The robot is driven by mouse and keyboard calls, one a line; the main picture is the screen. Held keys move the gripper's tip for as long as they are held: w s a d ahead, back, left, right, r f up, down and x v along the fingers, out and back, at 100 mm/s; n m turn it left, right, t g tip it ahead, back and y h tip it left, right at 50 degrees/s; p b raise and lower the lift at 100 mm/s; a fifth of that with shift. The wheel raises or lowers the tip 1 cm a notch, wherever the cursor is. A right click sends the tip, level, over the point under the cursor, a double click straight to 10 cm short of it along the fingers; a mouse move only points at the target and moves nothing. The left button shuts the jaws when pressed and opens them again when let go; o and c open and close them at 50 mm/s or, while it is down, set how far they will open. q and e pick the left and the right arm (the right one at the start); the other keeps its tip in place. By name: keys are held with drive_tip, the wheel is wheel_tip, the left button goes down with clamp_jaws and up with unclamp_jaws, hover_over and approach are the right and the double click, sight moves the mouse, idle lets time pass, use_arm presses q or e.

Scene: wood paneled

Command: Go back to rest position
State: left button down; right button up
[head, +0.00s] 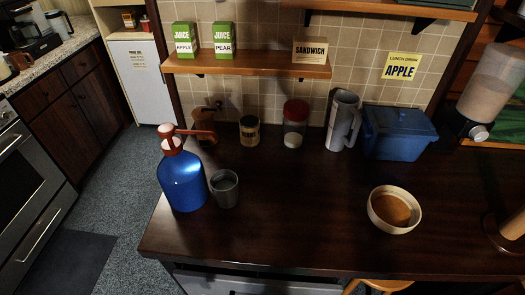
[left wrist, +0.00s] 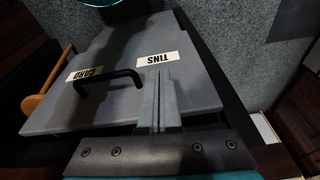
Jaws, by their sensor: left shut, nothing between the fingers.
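My left gripper (left wrist: 161,80) shows only in the left wrist view. Its two fingers are together, with nothing between them. Beyond the fingertips is a grey panel (left wrist: 115,113) with a black bar handle (left wrist: 108,79) and two white labels, a "TINS" label (left wrist: 157,58) and a "CARD" label (left wrist: 86,72). The fingers overlap the panel in the picture; I cannot tell how far apart they are. Neither gripper shows in the head view, and my right gripper is in no view.
A dark wooden counter (head: 285,235) holds a blue pump bottle (head: 182,183), a metal cup (head: 225,190), jars, a grey pitcher (head: 341,120), a blue bin (head: 395,135) and a bowl (head: 377,216). Its front middle is clear. Open floor (head: 105,165) lies to the left.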

use_arm(q)
drive_tip(key=s+a+f+b, duration=0.1)
drive_tip(key=s+f+b, duration=0.2)
drive_tip(key=s+f, duration=0.3)
drive_tip(key=s+a+f+g+b, duration=0.1)
drive_tip(key=s+f+b, duration=0.2)
drive_tip(key=f, duration=1.1)
drive_tip(key=s+a+f+b, duration=0.1)
drive_tip(key=s+f+b, duration=0.2)
drive_tip(key=s+f, duration=0.5)
wheel_tip(320, 180, down, 3)
drive_tip(key=shift+s+r+g, duration=0.1)
drive_tip(key=shift+s+g, duration=0.3)
